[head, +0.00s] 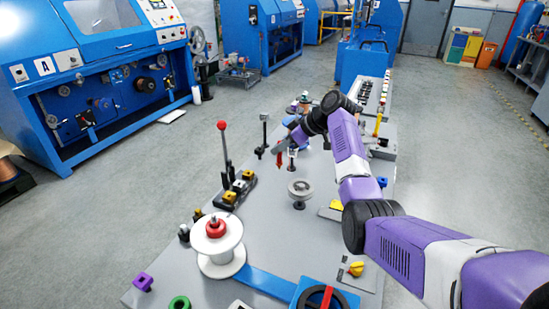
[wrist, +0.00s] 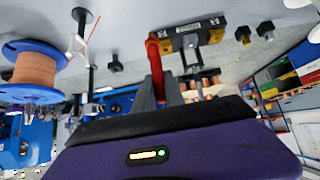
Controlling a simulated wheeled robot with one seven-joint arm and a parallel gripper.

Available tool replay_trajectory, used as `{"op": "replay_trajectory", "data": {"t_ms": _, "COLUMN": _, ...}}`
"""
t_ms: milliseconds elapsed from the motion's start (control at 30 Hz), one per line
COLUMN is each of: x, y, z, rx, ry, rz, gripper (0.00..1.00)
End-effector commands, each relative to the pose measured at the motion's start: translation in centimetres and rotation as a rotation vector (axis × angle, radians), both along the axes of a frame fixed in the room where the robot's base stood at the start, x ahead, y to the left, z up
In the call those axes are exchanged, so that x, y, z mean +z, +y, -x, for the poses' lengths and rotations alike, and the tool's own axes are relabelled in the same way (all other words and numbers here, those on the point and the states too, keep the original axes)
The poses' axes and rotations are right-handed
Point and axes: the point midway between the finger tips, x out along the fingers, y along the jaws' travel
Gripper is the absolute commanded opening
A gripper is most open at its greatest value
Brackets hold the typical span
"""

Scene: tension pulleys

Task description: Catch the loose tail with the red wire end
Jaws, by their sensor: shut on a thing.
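My gripper (wrist: 160,92) is shut on a red piece (wrist: 153,60), which I take to be the red wire end. It stands out beyond the grey fingertips in the wrist view. In the head view the red piece (head: 280,160) hangs below the end of my arm, above the grey bench. A thin orange-red strand (wrist: 94,28) sticks out beside a dark post (wrist: 81,45) with a white fork-like part, left of and apart from my gripper. It may be the loose tail; I cannot tell. My fingers are small and partly hidden in the head view.
A copper-coloured spool with blue flanges (wrist: 36,66) stands left in the wrist view. On the bench (head: 262,235) are a red-knobbed lever (head: 223,145), a grey pulley (head: 300,188) and a white spool (head: 218,240). A dark post (head: 264,132) stands left of my gripper.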

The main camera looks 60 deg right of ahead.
Motion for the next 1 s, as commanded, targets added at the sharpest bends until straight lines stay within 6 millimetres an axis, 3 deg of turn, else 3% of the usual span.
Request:
{"op": "replay_trajectory", "data": {"t_ms": 500, "x": -1.9, "y": -6.1, "z": -0.7, "rx": -0.001, "ry": -0.001, "rz": 0.000, "gripper": 0.00}}
{"op": "replay_trajectory", "data": {"t_ms": 1000, "x": -2.0, "y": -8.4, "z": -1.0, "rx": -0.001, "ry": 0.000, "rz": -0.001, "gripper": 0.00}}
